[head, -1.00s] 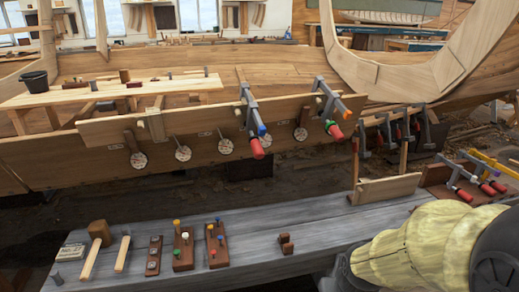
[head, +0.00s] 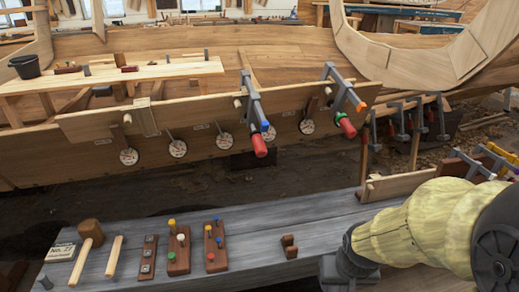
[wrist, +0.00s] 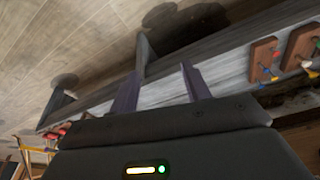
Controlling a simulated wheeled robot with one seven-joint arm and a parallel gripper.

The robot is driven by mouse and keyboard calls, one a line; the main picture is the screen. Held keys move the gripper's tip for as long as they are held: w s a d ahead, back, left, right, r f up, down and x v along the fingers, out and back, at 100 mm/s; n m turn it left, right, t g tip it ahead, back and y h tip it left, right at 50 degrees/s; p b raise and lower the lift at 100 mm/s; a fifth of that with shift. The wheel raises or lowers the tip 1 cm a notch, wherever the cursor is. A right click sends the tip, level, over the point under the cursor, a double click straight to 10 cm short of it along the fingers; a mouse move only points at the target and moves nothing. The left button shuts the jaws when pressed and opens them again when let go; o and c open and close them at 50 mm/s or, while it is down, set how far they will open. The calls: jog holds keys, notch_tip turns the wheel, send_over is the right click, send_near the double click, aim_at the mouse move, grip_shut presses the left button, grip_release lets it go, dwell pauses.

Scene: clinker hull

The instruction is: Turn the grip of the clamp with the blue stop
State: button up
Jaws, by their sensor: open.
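The clamp with the blue stop (head: 265,126) hangs on the plank of the hull, near the middle of the head view. Its grey bar (head: 250,95) is tilted and its red grip (head: 260,145) points down toward me. A second clamp (head: 343,85) to its right has a green stop (head: 339,115), an orange end and a red grip (head: 348,128). My gripper (wrist: 160,72) shows in the wrist view with its two fingers apart and nothing between them. It is away from both clamps, above the grey bench. The head view does not show its fingers.
The grey bench (head: 225,275) crosses the foreground with a mallet (head: 91,232) and peg blocks (head: 178,255). More clamps (head: 419,120) hang at the right, and others lie at the right edge. A dark gap separates bench and hull.

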jog(key=shift+o, duration=0.5)
jog(key=shift+w+r, duration=0.1)
jog(key=shift+w, duration=0.15)
jog(key=w+a+r+m+t+p, duration=0.15)
jog(key=w+t+p, duration=0.5)
jog(key=w, duration=0.65)
jog(key=n+t+y+p, duration=0.6)
jog(key=t+p, duration=0.2)
jog(key=p, duration=0.6)
send_near(262, 153)
jog(key=v, duration=0.5)
jog(key=shift+d+r, duration=0.1)
jog(key=p+x, duration=0.1)
jog(key=x, duration=1.6)
jog(key=shift+w+p, duration=0.15)
jog(key=shift+p, duration=0.25)
